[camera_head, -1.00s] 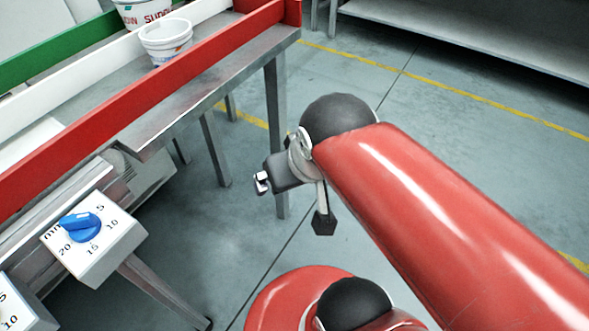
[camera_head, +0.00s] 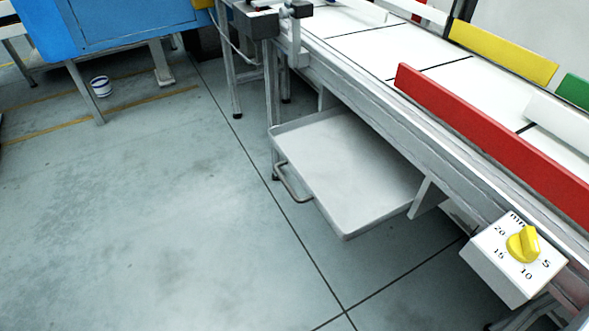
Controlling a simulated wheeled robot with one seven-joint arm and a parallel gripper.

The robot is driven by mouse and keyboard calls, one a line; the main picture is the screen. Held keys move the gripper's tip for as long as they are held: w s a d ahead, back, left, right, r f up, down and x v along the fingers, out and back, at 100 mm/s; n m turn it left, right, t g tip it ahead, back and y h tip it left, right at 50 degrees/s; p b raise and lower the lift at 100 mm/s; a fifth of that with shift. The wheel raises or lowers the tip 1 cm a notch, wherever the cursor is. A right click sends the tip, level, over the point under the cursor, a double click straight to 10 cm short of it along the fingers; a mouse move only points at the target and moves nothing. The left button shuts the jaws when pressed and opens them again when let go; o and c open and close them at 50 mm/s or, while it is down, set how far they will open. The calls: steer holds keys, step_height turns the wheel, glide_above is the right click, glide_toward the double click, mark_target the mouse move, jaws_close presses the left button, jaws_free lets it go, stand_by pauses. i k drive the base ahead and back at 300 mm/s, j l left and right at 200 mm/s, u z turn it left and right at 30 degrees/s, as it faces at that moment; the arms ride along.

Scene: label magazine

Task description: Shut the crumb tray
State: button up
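The crumb tray (camera_head: 345,170) is a shallow grey metal tray under the conveyor. It is pulled out towards the open floor, with its far side under the conveyor frame. A bent metal handle (camera_head: 291,184) sticks out from its outer left side. The tray looks empty. My gripper is not in the current view, so its distance to the tray and its opening are hidden.
A white timer box with a yellow knob (camera_head: 523,244) juts out at lower right. The conveyor (camera_head: 360,43) has red (camera_head: 490,140) and yellow side boards. The floor in front is clear.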

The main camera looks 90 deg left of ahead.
mark_target(358, 180)
steer(key=u, duration=3.15)
steer(key=i+u, duration=0.35)
steer(key=i+l+u, duration=0.35)
steer(key=i+j, duration=0.1)
